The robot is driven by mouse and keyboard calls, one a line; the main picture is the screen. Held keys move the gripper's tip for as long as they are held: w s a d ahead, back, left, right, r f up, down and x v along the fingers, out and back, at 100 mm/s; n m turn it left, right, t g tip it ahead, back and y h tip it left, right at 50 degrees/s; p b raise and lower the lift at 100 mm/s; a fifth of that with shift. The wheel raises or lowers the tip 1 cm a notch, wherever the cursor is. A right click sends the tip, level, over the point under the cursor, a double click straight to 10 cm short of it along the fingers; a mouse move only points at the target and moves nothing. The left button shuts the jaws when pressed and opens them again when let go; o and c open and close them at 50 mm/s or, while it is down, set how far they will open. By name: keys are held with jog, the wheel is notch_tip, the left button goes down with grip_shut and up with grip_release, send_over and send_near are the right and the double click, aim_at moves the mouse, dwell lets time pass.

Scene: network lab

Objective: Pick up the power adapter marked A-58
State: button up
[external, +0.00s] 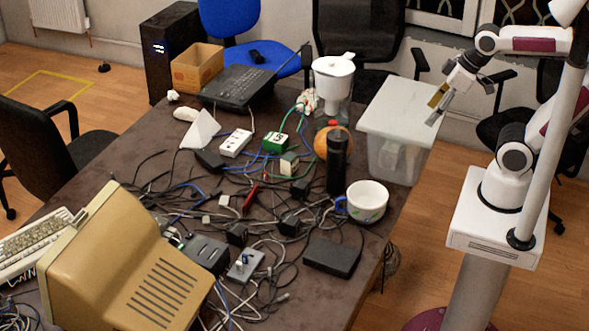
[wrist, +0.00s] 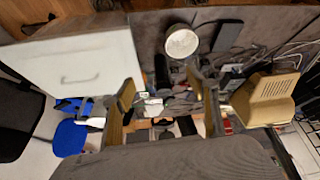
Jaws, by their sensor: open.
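Several black power adapters lie among the cables on the dark table; one (external: 237,234) is near the grey boxes, another (external: 289,224) is mid-table, and a third (external: 300,188) is left of the black bottle. No marking is readable, so I cannot tell which is A-58. My gripper (external: 437,101) is open and empty, raised above the lidded box at the table's right side, apart from all adapters. In the wrist view its two fingers (wrist: 162,90) stand wide apart, with the distant cluttered table between and behind them.
A translucent lidded box (external: 399,105), a black bottle (external: 337,162), a white cup (external: 367,201) and a water filter jug (external: 332,85) stand on the right side. A beige monitor (external: 128,262) fills the near left. Cables tangle across the middle; little tabletop is bare.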

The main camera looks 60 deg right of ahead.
jog(key=w+a+n+g+y, duration=0.15)
jog(key=w+a+n, duration=0.35)
jog(key=w, duration=0.5)
jog(key=n+g+y, duration=0.4)
jog(key=n, duration=0.7)
send_over(291, 217)
jog(key=d, duration=0.3)
jog(key=shift+f, duration=13.5)
jog(key=shift+a+f, duration=0.15)
jog(key=shift+f, duration=0.05)
jog(key=shift+x, duration=0.85)
jog(key=shift+f, duration=0.1)
